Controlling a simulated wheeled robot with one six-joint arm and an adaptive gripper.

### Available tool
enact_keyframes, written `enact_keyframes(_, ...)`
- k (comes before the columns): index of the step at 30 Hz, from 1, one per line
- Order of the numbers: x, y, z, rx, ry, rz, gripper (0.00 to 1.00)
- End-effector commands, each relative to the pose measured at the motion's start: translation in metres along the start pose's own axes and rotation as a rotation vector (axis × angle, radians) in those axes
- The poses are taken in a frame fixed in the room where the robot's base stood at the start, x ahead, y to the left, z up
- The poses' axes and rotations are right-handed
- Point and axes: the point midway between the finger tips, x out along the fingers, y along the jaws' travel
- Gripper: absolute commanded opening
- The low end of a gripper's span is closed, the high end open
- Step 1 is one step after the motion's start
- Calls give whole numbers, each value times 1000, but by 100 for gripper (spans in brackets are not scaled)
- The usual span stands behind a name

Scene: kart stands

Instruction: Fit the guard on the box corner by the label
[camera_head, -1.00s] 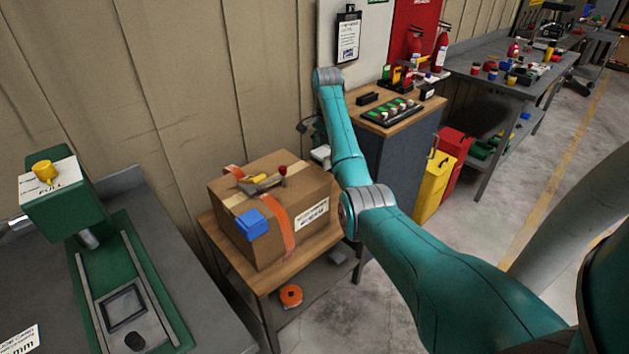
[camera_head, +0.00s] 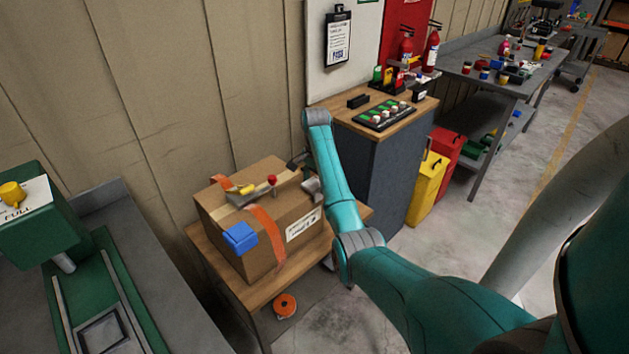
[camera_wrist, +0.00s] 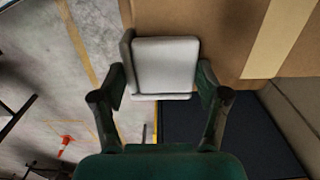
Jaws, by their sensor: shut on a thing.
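The cardboard box (camera_head: 283,249) has a white label (camera_head: 303,225) on its right-hand side face. My gripper (camera_wrist: 161,86) is shut on a light grey guard (camera_wrist: 166,62), with a finger on either side. In the head view the grey guard (camera_head: 312,188) is at the box's right top corner, just above the label's right end. In the wrist view it overlaps the box edge; I cannot tell whether it touches or is seated. My arm partly hides that corner.
An orange strap (camera_head: 268,235) crosses the box. A red-knobbed tool (camera_head: 272,182) lies on top. The box stands on a wooden-topped stand (camera_head: 221,267) beside a dark cabinet (camera_head: 385,185). A green press (camera_head: 35,220) is at left.

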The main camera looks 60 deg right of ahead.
Motion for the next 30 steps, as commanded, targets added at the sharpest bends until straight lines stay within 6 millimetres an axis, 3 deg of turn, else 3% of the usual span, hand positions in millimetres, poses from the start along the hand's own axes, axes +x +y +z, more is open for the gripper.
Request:
enact_keyframes(8, 2, 0, 0, 0, 0, 1, 56)
enact_keyframes(9, 2, 0, 0, 0, 0, 0, 84)
enact_keyframes(11, 2, 0, 0, 0, 0, 0, 99)
enact_keyframes(23, -1, 0, 0, -1, 0, 0, 99)
enact_keyframes(30, -31, -9, -5, -6, 1, -2, 99)
